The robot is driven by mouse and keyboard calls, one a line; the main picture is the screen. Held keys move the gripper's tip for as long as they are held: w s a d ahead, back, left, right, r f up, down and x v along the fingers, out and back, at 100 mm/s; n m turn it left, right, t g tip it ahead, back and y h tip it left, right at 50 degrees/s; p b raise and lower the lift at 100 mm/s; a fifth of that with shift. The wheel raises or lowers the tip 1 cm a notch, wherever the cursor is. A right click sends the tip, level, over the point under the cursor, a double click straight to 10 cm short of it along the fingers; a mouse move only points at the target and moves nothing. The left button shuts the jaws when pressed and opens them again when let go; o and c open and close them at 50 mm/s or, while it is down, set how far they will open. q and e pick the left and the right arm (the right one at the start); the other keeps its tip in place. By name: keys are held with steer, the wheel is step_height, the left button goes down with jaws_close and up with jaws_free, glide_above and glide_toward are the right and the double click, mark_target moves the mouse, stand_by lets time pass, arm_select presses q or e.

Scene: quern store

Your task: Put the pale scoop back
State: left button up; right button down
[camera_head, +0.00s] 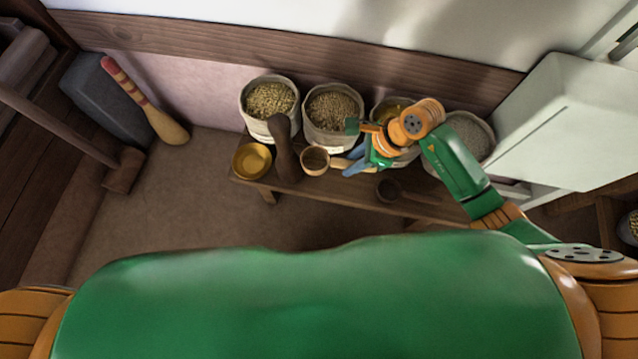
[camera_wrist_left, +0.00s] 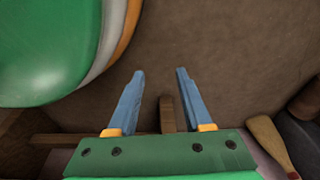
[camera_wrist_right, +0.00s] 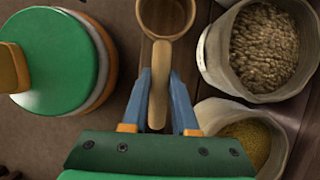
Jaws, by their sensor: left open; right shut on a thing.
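The pale scoop has a round light-brown cup (camera_head: 315,160) and a pale wooden handle. My right gripper (camera_head: 345,166) is shut on the handle, with the cup to its left at the front of the bench (camera_head: 345,191). In the right wrist view the handle (camera_wrist_right: 158,98) runs between the blue fingers and the cup (camera_wrist_right: 166,14) lies beyond the fingertips. I cannot tell whether the cup touches the bench. My left gripper (camera_wrist_left: 157,76) is open and empty over brown floor in its wrist view; the head view does not show it.
Sacks of grain (camera_head: 270,98), (camera_head: 333,108) stand along the bench, with a yellow-filled sack (camera_wrist_right: 250,138) and a grey-filled sack (camera_head: 470,132) further right. A dark wooden club (camera_head: 286,150), a yellow bowl (camera_head: 251,161) and a dark scoop (camera_head: 388,189) are on the bench.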

steer(key=shift+m, duration=0.3)
steer(key=f+b, duration=0.1)
steer(key=f, duration=0.3)
steer(key=f+b, duration=0.1)
steer(key=f, duration=0.1)
steer(key=shift+d+f+b, duration=0.25)
steer(key=shift+b, duration=0.05)
step_height(320, 180, down, 4)
steer(key=shift+f+b, duration=0.1)
steer(key=shift+b, duration=0.85)
steer(key=shift+f, duration=0.1)
arm_select(q)
steer(key=w+d+r, duration=0.2)
steer(key=w+r, duration=0.2)
steer(key=w, duration=0.1)
steer(key=shift+w+r+t, duration=0.15)
steer(key=shift+r+t, duration=0.15)
arm_select(e)
steer(key=c, duration=0.7)
jaws_free()
arm_select(q)
steer(key=shift+r, duration=0.1)
steer(key=shift+w, duration=0.1)
